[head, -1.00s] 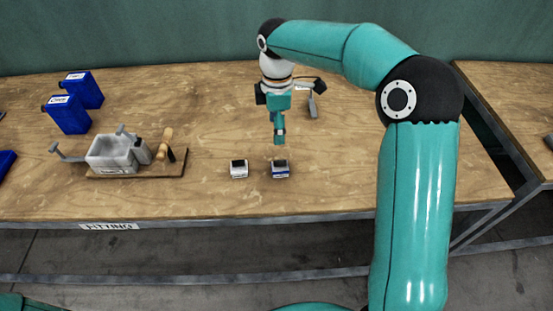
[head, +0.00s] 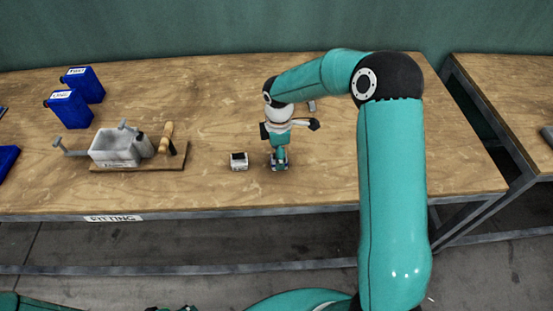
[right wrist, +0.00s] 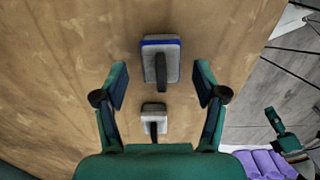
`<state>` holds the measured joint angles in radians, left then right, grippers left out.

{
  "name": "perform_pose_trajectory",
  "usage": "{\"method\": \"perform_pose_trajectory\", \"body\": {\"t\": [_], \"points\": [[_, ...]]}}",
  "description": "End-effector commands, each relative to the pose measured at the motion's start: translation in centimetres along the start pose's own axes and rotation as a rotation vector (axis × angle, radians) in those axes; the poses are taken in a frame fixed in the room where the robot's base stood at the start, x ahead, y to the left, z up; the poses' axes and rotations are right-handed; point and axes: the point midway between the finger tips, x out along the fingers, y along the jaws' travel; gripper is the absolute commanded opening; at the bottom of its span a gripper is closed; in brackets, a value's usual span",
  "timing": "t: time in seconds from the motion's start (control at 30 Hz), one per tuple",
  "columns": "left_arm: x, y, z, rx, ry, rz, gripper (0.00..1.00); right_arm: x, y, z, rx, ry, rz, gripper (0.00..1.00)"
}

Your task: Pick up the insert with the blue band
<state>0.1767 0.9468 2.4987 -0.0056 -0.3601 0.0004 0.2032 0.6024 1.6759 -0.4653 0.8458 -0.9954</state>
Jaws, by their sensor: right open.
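The insert with the blue band (head: 272,166) stands on the workbench in the head view, partly hidden by my right gripper (head: 279,158). In the right wrist view this insert (right wrist: 161,60) is a grey block with a blue edge and a dark bar on top. My right gripper (right wrist: 161,82) is open, its two fingers apart on either side of the insert. I see no clear contact. A second insert (head: 239,162), pale with a dark top, stands to the left; it also shows in the right wrist view (right wrist: 154,117). My left gripper is not clearly visible.
A grey press (head: 115,146) on a wooden board (head: 135,166) stands to the left, with a wooden-handled tool beside it. Blue canisters (head: 70,108) stand at the back left. The bench front edge (head: 200,211) is near. Bare wood lies right of the inserts.

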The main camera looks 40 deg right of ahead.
Motion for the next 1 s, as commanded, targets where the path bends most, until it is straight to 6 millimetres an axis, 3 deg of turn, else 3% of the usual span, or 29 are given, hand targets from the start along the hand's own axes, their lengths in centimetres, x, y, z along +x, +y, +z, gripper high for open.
{"method": "perform_pose_trajectory", "body": {"t": [0.2, 0.47, 0.87, 0.9, 1.0], "points": [[-0.8, 0.3, 0.0, 0.000, 0.000, 0.000, 0.63, 2.5, 0.0, 0.1, -0.001, -0.001, -0.002, 0.71], [-0.8, 0.3, 0.0, 0.000, 0.000, 0.000, 0.63, 2.8, 0.1, 0.1, 0.000, 0.000, 0.000, 0.71], [-0.8, 0.3, 0.0, 0.000, 0.000, 0.000, 0.63, 2.8, 0.1, 0.1, 0.000, 0.000, 0.000, 0.04], [-0.8, 0.3, 0.0, 0.000, 0.000, 0.000, 0.63, 2.8, 0.1, 0.1, 0.000, 0.000, 0.001, 0.00], [-0.8, 0.3, 0.0, 0.000, 0.000, 0.000, 0.63, 2.8, 0.1, 0.1, 0.000, 0.000, 0.001, 0.00]]}}
